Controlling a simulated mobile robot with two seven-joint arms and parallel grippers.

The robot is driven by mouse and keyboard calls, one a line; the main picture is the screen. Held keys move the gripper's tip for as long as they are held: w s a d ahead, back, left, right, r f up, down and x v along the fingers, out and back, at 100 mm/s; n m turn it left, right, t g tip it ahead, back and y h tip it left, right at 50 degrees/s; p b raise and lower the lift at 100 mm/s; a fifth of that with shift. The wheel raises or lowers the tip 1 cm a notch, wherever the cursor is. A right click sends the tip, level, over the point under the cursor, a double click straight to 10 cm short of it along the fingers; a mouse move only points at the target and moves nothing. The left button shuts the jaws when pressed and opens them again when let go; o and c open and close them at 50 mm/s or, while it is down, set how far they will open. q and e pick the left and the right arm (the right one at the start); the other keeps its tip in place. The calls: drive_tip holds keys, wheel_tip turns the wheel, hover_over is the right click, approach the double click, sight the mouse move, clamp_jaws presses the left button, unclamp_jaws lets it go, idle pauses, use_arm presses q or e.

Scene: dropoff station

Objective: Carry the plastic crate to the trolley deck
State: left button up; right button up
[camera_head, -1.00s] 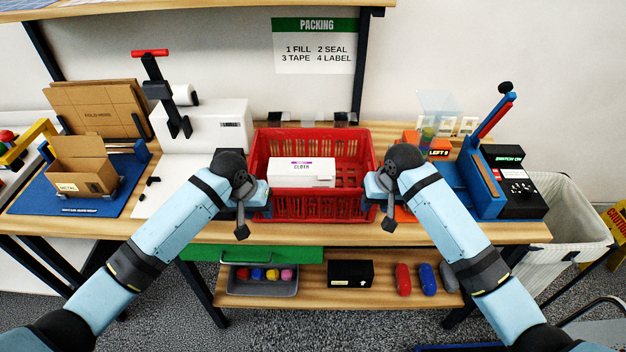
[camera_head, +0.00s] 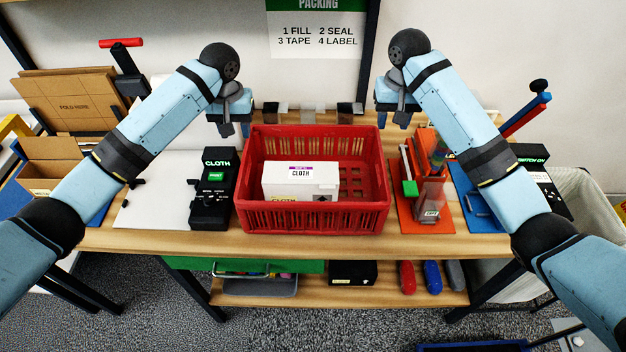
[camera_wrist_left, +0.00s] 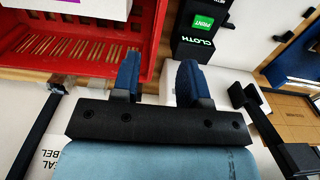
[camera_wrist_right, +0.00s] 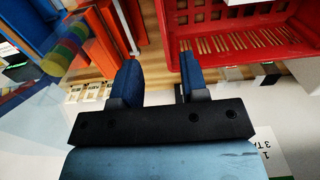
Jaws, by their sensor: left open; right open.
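The red plastic crate (camera_head: 312,218) stands on the wooden bench in the middle of the head view, with a white box labelled CLOTH (camera_head: 300,180) inside. My left gripper (camera_head: 234,130) is open and empty, above and beside the crate's far left corner. In the left wrist view the crate (camera_wrist_left: 150,45) lies left of the open fingers (camera_wrist_left: 160,75). My right gripper (camera_head: 393,122) is open and empty near the far right corner. In the right wrist view the crate (camera_wrist_right: 175,45) lies right of the open fingers (camera_wrist_right: 160,75). Neither gripper holds the crate. I cannot identify the trolley deck.
A black label printer (camera_head: 213,195) stands close left of the crate. An orange device with a green handle (camera_head: 428,190) stands close right. A packing sign (camera_head: 318,35) hangs behind. The lower shelf (camera_head: 320,296) holds a grey tray and several small items.

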sight(243, 160)
use_arm(q)
wheel_tip(243, 160, down, 14)
drive_tip(key=shift+r, duration=0.1)
use_arm(e)
wheel_tip(243, 160, down, 14)
drive_tip(key=shift+r, duration=0.1)
use_arm(q)
clamp_jaws()
use_arm(e)
clamp_jaws()
use_arm(q)
drive_tip(key=shift+r, duration=0.1)
use_arm(e)
drive_tip(key=shift+r, duration=0.1)
idle(0.8)
